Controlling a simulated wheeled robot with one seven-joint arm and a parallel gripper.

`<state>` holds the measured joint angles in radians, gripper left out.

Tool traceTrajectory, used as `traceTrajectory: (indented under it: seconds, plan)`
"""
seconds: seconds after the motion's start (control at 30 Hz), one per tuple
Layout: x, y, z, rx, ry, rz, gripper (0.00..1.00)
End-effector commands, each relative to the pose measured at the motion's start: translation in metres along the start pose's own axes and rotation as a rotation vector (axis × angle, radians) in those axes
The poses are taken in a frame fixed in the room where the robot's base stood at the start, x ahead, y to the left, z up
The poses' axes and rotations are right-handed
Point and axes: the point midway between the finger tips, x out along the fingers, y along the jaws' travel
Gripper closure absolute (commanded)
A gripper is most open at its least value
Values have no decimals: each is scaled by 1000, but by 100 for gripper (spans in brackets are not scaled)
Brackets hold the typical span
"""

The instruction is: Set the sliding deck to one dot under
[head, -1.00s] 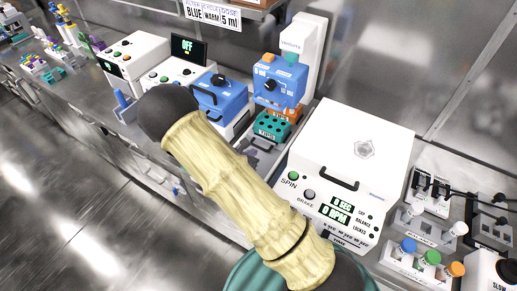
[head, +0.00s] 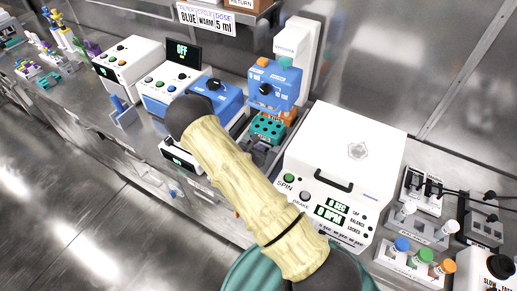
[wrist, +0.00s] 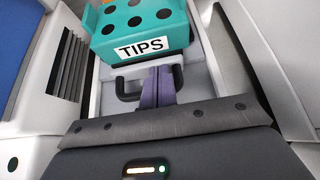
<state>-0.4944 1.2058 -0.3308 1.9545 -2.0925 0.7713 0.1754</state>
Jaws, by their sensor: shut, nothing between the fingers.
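The sliding deck (wrist: 193,77) is a pale grey plate with a dark handle (wrist: 127,90) on its front, seen in the wrist view. A teal tip rack (wrist: 140,24) labelled TIPS sits above the handle; it also shows in the head view (head: 267,128), below the blue pipetting head (head: 273,85). My gripper (wrist: 158,84) is shut and empty, its purple fingers together at the middle of the handle and covering part of it. I cannot tell whether they touch it. My arm hides the gripper in the head view. No deck dot marks are readable.
A white centrifuge (head: 350,145) stands right of the deck. A blue-lidded box (head: 213,95) stands to its left. Grey side walls (wrist: 240,55) flank the deck closely in the wrist view. A rack of coloured caps (head: 412,262) is at lower right. Open floor lies at left.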

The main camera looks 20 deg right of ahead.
Motion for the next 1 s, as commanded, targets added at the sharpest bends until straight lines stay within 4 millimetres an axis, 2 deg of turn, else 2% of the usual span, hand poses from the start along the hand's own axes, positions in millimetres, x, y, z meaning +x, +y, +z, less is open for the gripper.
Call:
traceTrajectory:
  seconds: [0.13,0.3,0.4,0.77,0.87,1.0]
  plan:
    - [9,0,3,3,-1,-1,100]
    - [34,0,16,5,-1,-2,100]
    - [41,0,22,1,0,1,100]
    - [42,0,28,2,-8,0,100]
    - [37,0,29,2,-9,-1,100]
    - [22,1,30,2,-5,-3,100]
